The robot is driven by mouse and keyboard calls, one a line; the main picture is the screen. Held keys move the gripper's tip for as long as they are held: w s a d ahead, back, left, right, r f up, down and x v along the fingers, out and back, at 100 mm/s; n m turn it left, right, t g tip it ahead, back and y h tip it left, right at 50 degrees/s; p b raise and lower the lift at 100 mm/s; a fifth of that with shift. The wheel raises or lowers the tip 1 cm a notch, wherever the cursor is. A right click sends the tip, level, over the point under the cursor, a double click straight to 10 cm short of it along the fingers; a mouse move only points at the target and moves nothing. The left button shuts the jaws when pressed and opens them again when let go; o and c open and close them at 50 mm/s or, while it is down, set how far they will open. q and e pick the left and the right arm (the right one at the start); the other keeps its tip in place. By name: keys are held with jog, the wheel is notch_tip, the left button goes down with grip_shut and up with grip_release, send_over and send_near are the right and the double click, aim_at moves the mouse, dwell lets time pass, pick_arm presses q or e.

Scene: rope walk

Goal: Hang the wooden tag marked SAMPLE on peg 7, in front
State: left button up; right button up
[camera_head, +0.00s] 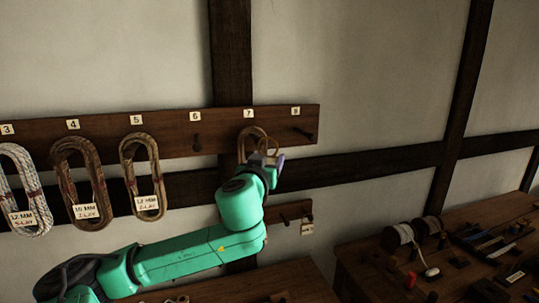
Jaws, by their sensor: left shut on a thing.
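My left gripper (272,160) is up at the wall rail, just below the number 7 (248,114). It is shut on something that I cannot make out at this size. A tan rope loop (243,140) shows under number 7, behind and beside the gripper. My gripper and wrist hide its lower part and most of peg 7. I cannot read SAMPLE anywhere. A small pale tag (307,229) hangs at a lower, short rail (291,215), its marking too small to read. My right gripper is not in view.
The upper peg rail (180,143) carries rope coils at pegs 3 (20,190), 4 (80,185) and 5 (142,175). Peg 6 (197,145) and peg 8 (305,134) are bare. A workbench (360,262) with spools (398,236) and tools stands at right.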

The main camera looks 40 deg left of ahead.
pick_arm(q)
jog(key=shift+s+a+r, duration=0.1)
jog(key=shift+a, duration=0.3)
jog(key=shift+w+a, duration=0.25)
jog(key=shift+a, duration=0.05)
jog(key=shift+w+a+f+p, duration=0.1)
jog(key=shift+w+a+p, duration=0.4)
jog(key=shift+w+a, duration=0.3)
jog(key=shift+w+a+f+p, duration=0.1)
jog(key=shift+w+a+p, duration=0.4)
jog(key=shift+a, duration=0.45)
jog(key=shift+w+a+f+p, duration=0.1)
jog(key=shift+w+a+p, duration=0.35)
jog(key=shift+w+a, duration=0.4)
jog(key=shift+a+f, duration=0.15)
jog(key=shift+a, duration=0.1)
jog(key=shift+w+a+f+b, duration=0.15)
jog(key=shift+a+f+b, duration=0.05)
jog(key=shift+f+b, duration=0.15)
jog(key=shift+w+a+f+b, duration=0.1)
jog(key=shift+w+a+b, duration=0.1)
jog(key=shift+a+b, duration=0.1)
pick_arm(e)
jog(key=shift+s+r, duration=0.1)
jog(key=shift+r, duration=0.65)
